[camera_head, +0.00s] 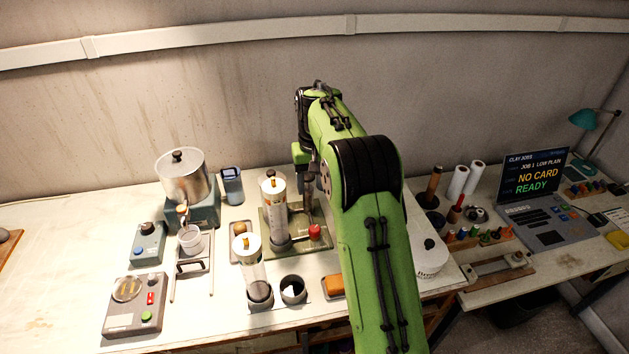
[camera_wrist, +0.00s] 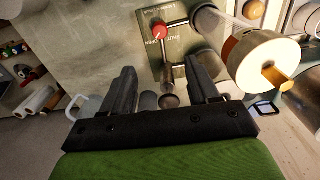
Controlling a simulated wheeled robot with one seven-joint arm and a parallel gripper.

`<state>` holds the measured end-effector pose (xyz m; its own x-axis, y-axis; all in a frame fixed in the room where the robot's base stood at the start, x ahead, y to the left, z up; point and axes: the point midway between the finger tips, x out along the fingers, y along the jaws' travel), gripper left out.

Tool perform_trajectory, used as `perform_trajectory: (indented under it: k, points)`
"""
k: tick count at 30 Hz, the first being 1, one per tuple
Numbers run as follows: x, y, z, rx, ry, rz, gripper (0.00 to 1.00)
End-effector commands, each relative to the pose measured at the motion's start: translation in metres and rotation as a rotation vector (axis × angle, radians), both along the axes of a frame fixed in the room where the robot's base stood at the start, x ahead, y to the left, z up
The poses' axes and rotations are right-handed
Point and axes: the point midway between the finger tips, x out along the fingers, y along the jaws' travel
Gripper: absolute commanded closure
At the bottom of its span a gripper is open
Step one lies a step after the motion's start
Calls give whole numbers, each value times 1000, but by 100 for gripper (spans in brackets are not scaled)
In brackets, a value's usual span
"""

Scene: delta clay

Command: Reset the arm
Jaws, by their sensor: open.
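My gripper (camera_wrist: 163,88) is open in the wrist view, its two black fingers apart with nothing held between them. Beyond the fingers is a valve plate (camera_wrist: 185,45) with a metal lever and a red knob (camera_wrist: 160,31). In the head view my green arm reaches forward over the bench and bends down behind the clear cylinder (camera_head: 273,196) on the plate (camera_head: 320,240). The red knob also shows there (camera_head: 314,232). My fingertips are mostly hidden by the arm in the head view.
A second clear tube (camera_head: 249,262) stands in front, beside an empty ring holder (camera_head: 293,289). A metal pot (camera_head: 181,176) and control boxes (camera_head: 134,305) stand left. A white round container (camera_head: 431,258) is close right of my arm. The far-left bench is mostly clear.

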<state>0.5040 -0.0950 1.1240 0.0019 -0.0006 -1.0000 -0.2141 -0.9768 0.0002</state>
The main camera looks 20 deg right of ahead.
Motion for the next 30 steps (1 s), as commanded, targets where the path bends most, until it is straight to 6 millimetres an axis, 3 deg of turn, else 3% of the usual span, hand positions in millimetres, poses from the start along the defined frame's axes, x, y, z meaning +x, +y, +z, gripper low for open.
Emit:
perform_trajectory:
  k: [8, 11, 15, 18, 21, 24, 27, 30]
  points:
    - [-1, 1, 2, -1, -4, 2, 40]
    - [-15, 10, 26, -7, -36, 16, 40]
    - [-68, 35, 81, -24, -129, 59, 40]
    - [-117, 53, 108, -35, -201, 90, 40]
    - [-170, 68, 122, -43, -273, 121, 40]
    - [-224, 80, 122, -48, -346, 152, 40]
    - [-271, 88, 110, -52, -411, 180, 40]
    - [-303, 93, 94, -52, -460, 201, 40]
